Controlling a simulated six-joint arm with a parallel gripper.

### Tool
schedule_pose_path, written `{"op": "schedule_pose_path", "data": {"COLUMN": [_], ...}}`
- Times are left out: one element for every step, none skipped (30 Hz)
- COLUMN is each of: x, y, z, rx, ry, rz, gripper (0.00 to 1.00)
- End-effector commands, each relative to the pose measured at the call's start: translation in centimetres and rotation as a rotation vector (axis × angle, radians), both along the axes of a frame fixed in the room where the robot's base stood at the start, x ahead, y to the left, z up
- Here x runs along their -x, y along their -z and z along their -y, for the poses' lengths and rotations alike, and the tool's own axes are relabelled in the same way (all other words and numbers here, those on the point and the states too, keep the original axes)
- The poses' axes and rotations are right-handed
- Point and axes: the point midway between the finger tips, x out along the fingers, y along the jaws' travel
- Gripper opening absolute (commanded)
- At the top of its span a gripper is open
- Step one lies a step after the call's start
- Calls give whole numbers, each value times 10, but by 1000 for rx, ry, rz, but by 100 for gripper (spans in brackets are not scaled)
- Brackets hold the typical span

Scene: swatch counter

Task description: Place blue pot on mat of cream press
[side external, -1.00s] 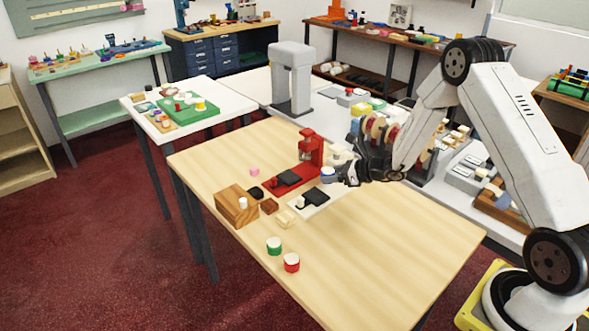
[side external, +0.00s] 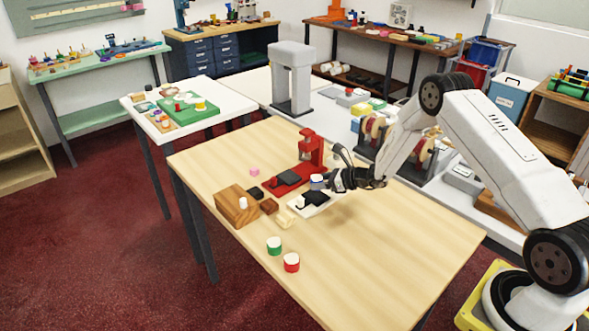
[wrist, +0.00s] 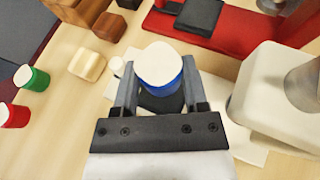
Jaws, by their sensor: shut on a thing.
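The blue pot (side external: 317,182), with a white top, is held upright between the fingers of my gripper (side external: 325,181). In the wrist view, the pot (wrist: 160,68) sits between both fingertips of my gripper (wrist: 158,85). The cream press has a pale base (side external: 296,208) with a black mat (side external: 315,198); its head (wrist: 283,98) shows at the right of the wrist view. The pot is over or just behind the mat in the side view. I cannot tell whether it touches the mat. My gripper and the pot hide part of the press.
A red press (side external: 309,148) with its own black mat (side external: 286,178) stands just behind. A green pot (side external: 274,246) and a red pot (side external: 291,262) stand at the front. A wooden block (side external: 236,206) and small blocks lie left. The table's right side is clear.

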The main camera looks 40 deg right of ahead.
Motion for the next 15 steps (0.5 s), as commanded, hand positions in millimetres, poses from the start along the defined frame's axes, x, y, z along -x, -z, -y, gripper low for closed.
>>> {"op": "schedule_pose_path", "data": {"x": [-2, -1, -1, -1, -1, -1, -1, -1, -1, -1, -1, -1, -1, -1, -1], "y": [5, 8, 12, 15, 18, 22, 25, 27, 29, 30, 31, 31, 32, 32, 32], "z": [0, 0, 0, 0, 0, 0, 0, 0, 0, 0, 0, 0, 0, 0, 0], "rx": [-1, -1, -2, -2, -1, -1, -2, -2, -1, -1, -1, 0, 0, 0, 0], "ry": [-1, 0, 0, 0, 1, 1, 1, 1, 1, 0, 0, 0, 0, 0, 0], "rz": [-1, -3, -2, -2, -2, -2, -2, -2, -2, 0, 0, 0, 0, 0, 0], "gripper": [0, 0, 0, 0, 0, 0, 0, 0, 0, 0, 0, 0, 0, 0, 0]}}
